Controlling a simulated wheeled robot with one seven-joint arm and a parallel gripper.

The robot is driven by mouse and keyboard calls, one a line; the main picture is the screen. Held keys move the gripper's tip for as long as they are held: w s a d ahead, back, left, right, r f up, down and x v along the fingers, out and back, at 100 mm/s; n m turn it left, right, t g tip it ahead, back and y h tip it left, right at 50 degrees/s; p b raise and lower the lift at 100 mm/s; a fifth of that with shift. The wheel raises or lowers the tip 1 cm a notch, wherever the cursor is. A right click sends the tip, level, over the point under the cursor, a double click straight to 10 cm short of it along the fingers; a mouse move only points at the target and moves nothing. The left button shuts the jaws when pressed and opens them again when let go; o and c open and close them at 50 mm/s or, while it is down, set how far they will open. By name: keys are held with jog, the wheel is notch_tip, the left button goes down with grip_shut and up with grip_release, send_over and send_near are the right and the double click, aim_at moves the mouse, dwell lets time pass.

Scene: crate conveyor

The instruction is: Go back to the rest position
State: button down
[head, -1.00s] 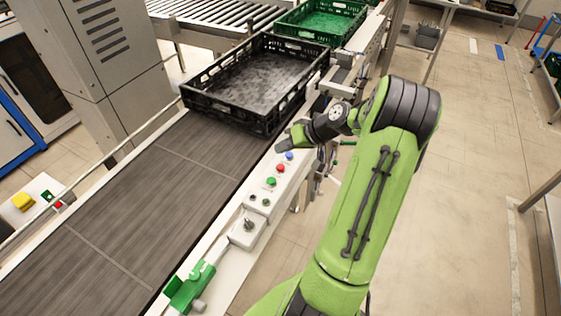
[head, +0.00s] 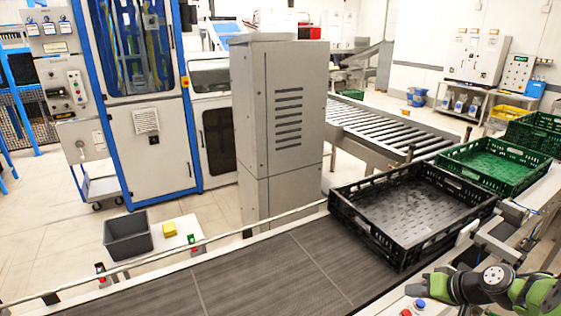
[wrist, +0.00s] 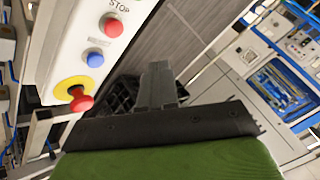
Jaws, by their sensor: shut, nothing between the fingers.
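My gripper (head: 428,288) is at the lower right of the head view, over the control strip beside the belt, near a blue button (head: 420,304). In the wrist view my gripper (wrist: 158,72) is shut with nothing in it. Its fingers point towards the belt side, past a red button (wrist: 112,27), a blue button (wrist: 95,58) and a red emergency stop on a yellow base (wrist: 80,98). Most of my arm lies outside the head view.
An empty black crate (head: 372,242) sits on the dark conveyor belt (head: 250,272). Green crates (head: 497,160) stand behind it. A grey cabinet (head: 280,130) rises beyond the belt.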

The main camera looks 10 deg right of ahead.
jog(key=s+a+r+n+g+h, duration=0.15)
jog(key=a+r, duration=0.35)
jog(key=a, duration=0.5)
jog(key=s+a+r+n+g+h, duration=0.1)
jog(key=s+a+r+n+g, duration=0.15)
jog(key=a+r, duration=0.45)
jog(key=s+a+t, duration=0.1)
jog(key=s+a, duration=0.3)
jog(key=s, duration=0.3)
jog(key=s+a+r+t+h, duration=0.1)
jog(key=s+a, duration=0.3)
jog(key=s, duration=0.4)
jog(key=shift+s+a+r, duration=0.2)
jog(key=shift+a, duration=0.1)
jog(key=shift+h, duration=0.25)
